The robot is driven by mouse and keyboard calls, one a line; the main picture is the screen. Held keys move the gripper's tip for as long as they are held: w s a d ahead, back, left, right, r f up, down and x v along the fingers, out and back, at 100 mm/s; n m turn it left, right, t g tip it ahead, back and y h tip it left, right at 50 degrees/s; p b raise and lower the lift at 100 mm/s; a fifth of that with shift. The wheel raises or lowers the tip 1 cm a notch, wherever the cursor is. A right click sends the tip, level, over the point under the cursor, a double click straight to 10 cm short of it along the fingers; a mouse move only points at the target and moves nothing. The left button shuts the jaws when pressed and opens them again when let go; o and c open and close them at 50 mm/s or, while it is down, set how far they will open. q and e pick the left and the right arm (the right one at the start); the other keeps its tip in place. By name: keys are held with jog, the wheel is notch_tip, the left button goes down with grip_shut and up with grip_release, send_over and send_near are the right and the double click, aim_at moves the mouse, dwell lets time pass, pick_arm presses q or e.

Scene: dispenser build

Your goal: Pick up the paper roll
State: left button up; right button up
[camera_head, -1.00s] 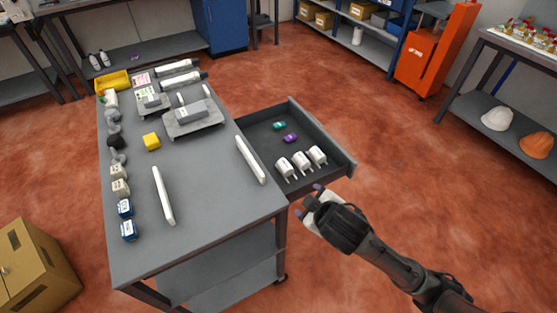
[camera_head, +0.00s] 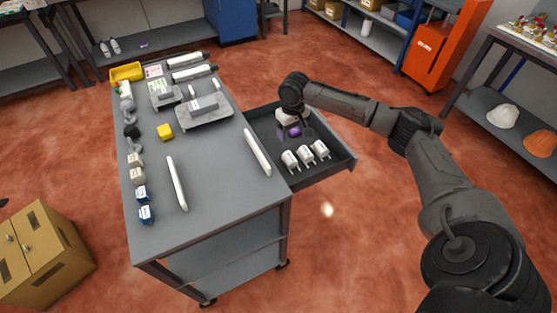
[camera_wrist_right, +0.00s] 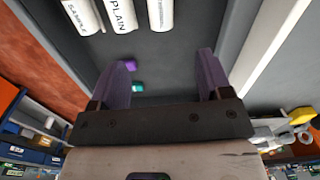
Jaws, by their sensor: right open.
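Three white paper rolls lie side by side in the open drawer, at its near end: a left roll (camera_head: 290,160), a middle roll (camera_head: 305,155) and a right roll (camera_head: 320,149). The right wrist view shows them at the top edge, with one roll (camera_wrist_right: 84,16) marked SAMPLE, one roll (camera_wrist_right: 120,14) marked PLAIN, and a third roll (camera_wrist_right: 160,14) whose label I cannot read. My right gripper (camera_wrist_right: 163,65) is open and empty over the drawer, apart from the rolls. In the head view its wrist hides part of the drawer's far end. My left gripper is not in view.
The grey drawer (camera_head: 335,165) has raised walls. On the table (camera_head: 215,180), a white bar (camera_head: 257,152) lies along the drawer side and another white bar (camera_head: 177,183) lies further left.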

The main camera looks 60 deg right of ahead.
jog(key=m+b, duration=0.1)
jog(key=b, duration=0.1)
send_over(290, 156)
notch_tip(290, 156, down, 8)
jog(key=shift+s+r, duration=0.15)
jog(key=shift+r, duration=0.1)
jog(key=shift+f, duration=0.7)
notch_tip(290, 156, down, 5)
jog(key=shift+a+b, duration=0.1)
jog(key=shift+b, duration=1.1)
jog(key=shift+c, duration=0.4)
jog(key=c, duration=1.1)
